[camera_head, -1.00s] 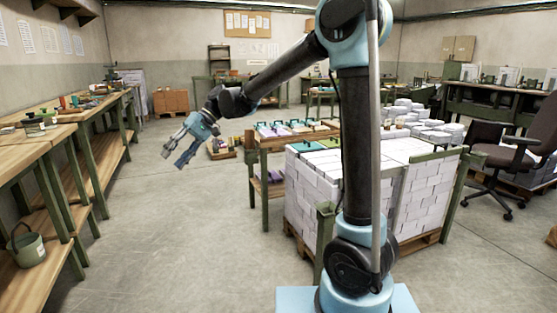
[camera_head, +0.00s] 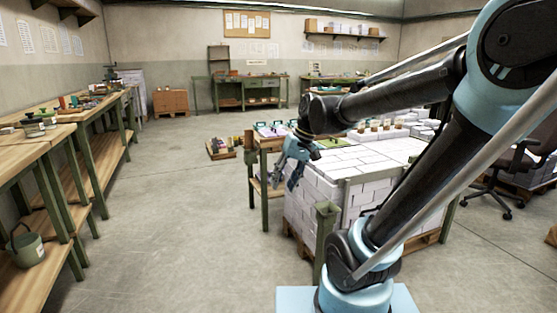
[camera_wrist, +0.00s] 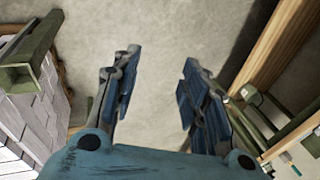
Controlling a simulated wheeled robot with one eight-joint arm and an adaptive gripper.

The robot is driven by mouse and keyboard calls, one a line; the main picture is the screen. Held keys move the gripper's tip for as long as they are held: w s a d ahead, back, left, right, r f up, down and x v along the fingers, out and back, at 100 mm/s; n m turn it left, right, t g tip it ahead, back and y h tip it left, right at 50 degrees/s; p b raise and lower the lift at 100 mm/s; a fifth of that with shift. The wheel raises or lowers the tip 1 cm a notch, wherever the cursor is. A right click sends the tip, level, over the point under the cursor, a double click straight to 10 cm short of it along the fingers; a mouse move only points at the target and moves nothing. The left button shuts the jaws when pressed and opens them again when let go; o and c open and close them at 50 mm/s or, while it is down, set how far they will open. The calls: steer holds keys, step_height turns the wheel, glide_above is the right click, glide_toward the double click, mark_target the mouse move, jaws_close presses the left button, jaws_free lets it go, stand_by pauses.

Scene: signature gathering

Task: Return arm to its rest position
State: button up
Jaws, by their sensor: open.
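My gripper (camera_head: 284,182) is open and empty in the head view. It hangs from my bent arm, in front of the near left corner of the pallet stack of white paper bundles (camera_head: 372,198). In the wrist view my gripper (camera_wrist: 155,85) shows two blue fingers spread apart with only bare grey floor between them. My arm folds over the stack from the right and hides part of its top and the area behind it.
A green post (camera_head: 326,240) stands at the pallet's near corner. A small wooden table (camera_head: 260,165) with trays is just behind my gripper. Long workbenches (camera_head: 50,150) line the left wall. An office chair (camera_head: 505,165) is partly hidden at right. The floor (camera_head: 170,230) between is clear.

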steer(key=s+d+f+m+t+h, duration=0.1)
steer(key=s+d+f+h, duration=0.1)
steer(key=s+d+f, duration=0.3)
steer(key=s+d+f+m+t+h, duration=0.1)
steer(key=s+d+f, duration=0.4)
steer(key=d, duration=0.7)
steer(key=shift+f+m+h, duration=0.5)
steer(key=shift+f+h, duration=0.1)
steer(key=shift+f, duration=0.15)
steer(key=shift+d, duration=0.1)
steer(key=shift+c, duration=0.9)
